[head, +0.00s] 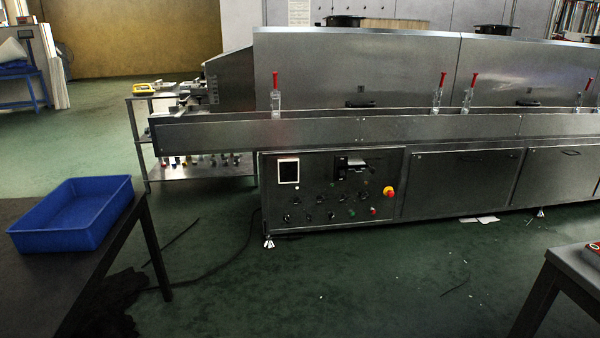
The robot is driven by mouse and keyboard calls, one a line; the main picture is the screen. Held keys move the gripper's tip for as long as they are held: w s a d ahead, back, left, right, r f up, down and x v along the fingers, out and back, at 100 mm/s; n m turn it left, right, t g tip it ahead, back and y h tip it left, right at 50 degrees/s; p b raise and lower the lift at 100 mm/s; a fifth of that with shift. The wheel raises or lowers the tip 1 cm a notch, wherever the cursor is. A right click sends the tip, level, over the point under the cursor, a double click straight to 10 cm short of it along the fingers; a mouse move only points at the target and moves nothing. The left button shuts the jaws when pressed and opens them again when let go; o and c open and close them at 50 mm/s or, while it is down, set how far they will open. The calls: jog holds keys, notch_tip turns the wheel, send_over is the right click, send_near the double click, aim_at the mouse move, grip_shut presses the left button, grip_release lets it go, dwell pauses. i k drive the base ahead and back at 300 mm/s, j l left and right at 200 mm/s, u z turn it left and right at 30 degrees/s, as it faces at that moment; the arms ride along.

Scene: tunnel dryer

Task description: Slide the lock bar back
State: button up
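A long steel tunnel dryer (330,75) runs across the head view. Below its side rail, a control panel (325,205) carries a white-framed display, several knobs and a red-and-yellow button (389,191). A small metal fitting with a dark part (352,164) sits at the panel's upper right. I cannot tell whether this fitting is the lock bar or what position it is in. Several red-handled clamps (276,92) stand upright along the rail in front of the hoods. My gripper is not in view.
A dark table with a blue tray (75,214) stands at the near left. A grey table corner (578,262) juts in at the near right. The green floor (350,285) between them is mostly open, with cables on its left and scattered scraps. A shelf rack (195,172) stands at the dryer's left end.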

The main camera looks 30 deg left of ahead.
aim_at(372, 170)
jog(key=u, duration=0.75)
jog(key=i+j+z, duration=0.1)
jog(key=i+j, duration=0.25)
jog(key=i, duration=0.3)
jog(key=i+j+z, duration=0.1)
jog(key=i+j, duration=0.3)
jog(key=i, duration=0.2)
jog(key=i+j, duration=0.45)
jog(key=i, duration=0.15)
jog(key=i+l+z, duration=0.15)
jog(key=i, duration=0.35)
jog(key=i+z, duration=0.15)
jog(key=i, duration=0.3)
jog(key=i+l, duration=0.15)
jog(key=l, duration=0.25)
jog(key=i+l+z, duration=0.1)
jog(key=l, duration=0.3)
jog(key=i+l, duration=0.2)
jog(key=l, duration=0.2)
